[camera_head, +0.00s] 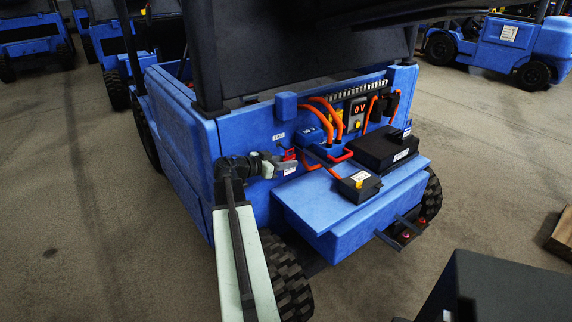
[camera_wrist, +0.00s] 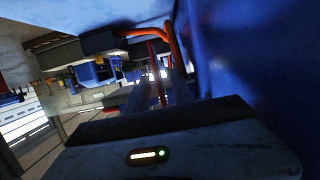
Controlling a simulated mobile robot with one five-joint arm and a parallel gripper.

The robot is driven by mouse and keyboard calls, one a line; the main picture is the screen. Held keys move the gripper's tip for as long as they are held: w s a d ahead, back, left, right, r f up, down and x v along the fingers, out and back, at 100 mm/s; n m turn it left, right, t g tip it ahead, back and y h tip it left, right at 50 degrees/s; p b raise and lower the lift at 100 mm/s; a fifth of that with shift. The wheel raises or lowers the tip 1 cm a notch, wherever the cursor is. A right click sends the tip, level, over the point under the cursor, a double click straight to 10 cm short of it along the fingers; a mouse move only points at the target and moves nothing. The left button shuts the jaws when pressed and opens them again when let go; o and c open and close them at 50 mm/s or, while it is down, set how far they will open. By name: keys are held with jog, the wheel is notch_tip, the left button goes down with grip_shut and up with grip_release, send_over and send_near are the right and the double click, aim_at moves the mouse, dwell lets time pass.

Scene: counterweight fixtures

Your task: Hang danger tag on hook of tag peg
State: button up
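My gripper (camera_head: 287,163) is beside the blue rear panel of the forklift, left of the orange cables. A small red piece, which looks like the danger tag (camera_head: 289,154), shows at the fingertips. In the wrist view a thin red strip, the tag seen edge-on (camera_wrist: 153,62), stands between the two fingers of the gripper (camera_wrist: 158,85), which look closed on it. The tag's print cannot be read. The tag peg and its hook cannot be made out; the gripper may hide them.
Orange cables (camera_head: 332,116) loop down the panel close to the right of the gripper. A black box (camera_head: 383,149) and a small black box with a pale label (camera_head: 358,185) sit on the blue ledge (camera_head: 318,201) below.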

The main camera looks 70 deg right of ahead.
jog(key=p+v, duration=0.2)
jog(key=v, duration=0.5)
jog(key=shift+w+a, duration=0.2)
jog(key=shift+a, duration=0.15)
jog(key=shift+r, duration=0.1)
